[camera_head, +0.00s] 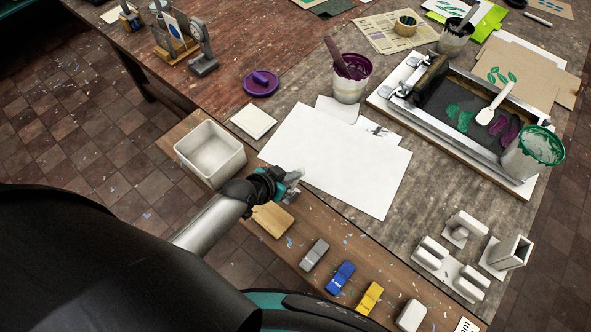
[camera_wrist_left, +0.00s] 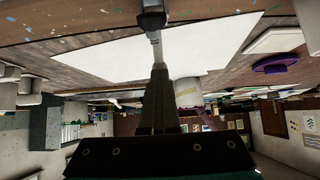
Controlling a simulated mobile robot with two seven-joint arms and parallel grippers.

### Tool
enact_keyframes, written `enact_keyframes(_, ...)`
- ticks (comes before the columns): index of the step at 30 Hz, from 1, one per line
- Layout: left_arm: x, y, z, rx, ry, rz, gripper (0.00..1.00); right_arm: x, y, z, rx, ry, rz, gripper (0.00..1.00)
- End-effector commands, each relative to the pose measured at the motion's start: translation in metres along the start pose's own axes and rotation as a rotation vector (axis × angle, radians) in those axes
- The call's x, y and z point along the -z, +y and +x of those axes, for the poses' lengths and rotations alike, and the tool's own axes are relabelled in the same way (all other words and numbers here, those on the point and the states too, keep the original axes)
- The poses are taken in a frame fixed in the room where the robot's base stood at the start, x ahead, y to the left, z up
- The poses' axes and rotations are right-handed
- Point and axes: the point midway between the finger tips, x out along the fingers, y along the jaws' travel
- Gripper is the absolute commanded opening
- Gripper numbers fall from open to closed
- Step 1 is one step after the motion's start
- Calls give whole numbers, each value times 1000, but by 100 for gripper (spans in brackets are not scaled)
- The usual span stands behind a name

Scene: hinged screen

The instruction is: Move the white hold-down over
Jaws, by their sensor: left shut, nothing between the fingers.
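A small white block (camera_head: 410,315), which looks like the white hold-down, lies at the bottom right end of a row on the wooden front strip in the head view. A grey (camera_head: 315,254), a blue (camera_head: 341,277) and a yellow piece (camera_head: 370,297) of similar size lie in that row to its left. My left gripper (camera_head: 295,178) is shut and empty, near the left part of the big white sheet. It is well up and left of the white block, apart from it. I cannot make out the white block in the left wrist view. My right gripper is not in view.
A white square bin (camera_head: 211,150) stands just left of my left gripper, and a wooden block (camera_head: 272,219) lies below it. White holders (camera_head: 452,270) stand on the right. Behind are the white sheet (camera_head: 345,170), a purple-rimmed pot (camera_head: 350,82) and the framed screen (camera_head: 455,110).

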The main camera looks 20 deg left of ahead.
Motion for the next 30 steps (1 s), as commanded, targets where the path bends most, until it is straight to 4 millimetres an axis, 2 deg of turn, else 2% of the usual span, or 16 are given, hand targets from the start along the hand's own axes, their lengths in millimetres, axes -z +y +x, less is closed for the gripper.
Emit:
enact_keyframes(11,0,0,-2,-1,3,-1,0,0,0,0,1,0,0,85)
enact_keyframes(21,-4,0,-20,0,2,0,0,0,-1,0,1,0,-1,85)
enact_keyframes(30,-4,0,-21,0,3,0,1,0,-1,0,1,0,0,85)
